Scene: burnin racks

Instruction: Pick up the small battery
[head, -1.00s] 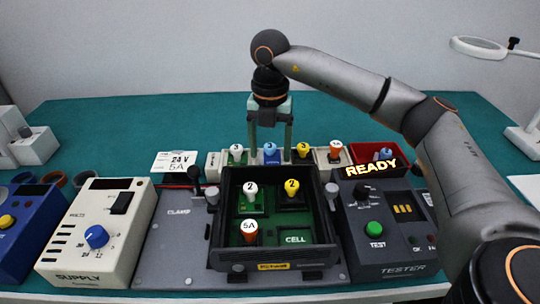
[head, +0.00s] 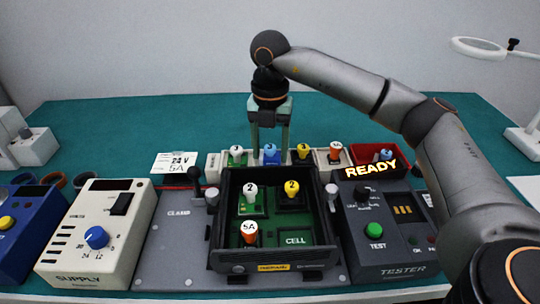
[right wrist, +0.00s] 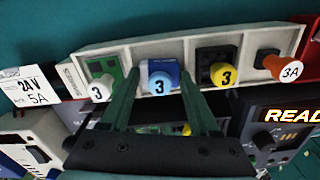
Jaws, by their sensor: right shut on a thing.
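The small battery (head: 270,155) is a blue block with a knob marked 3. It sits in the pale rack at the back of the bench, between a white-knobbed green block and a yellow-knobbed black block. In the right wrist view the battery (right wrist: 162,75) is between the two fingers. My right gripper (head: 269,150) points straight down and is shut on the battery; in the right wrist view the gripper (right wrist: 159,82) has one finger on each side of it. The left gripper is not in view.
A black open tray (head: 222,235) with several knobbed pieces stands just in front. The supply box (head: 60,240) is at left, the tester (head: 395,250) at right. A red bin (head: 362,155) is beside the rack (right wrist: 140,50). The green mat behind is clear.

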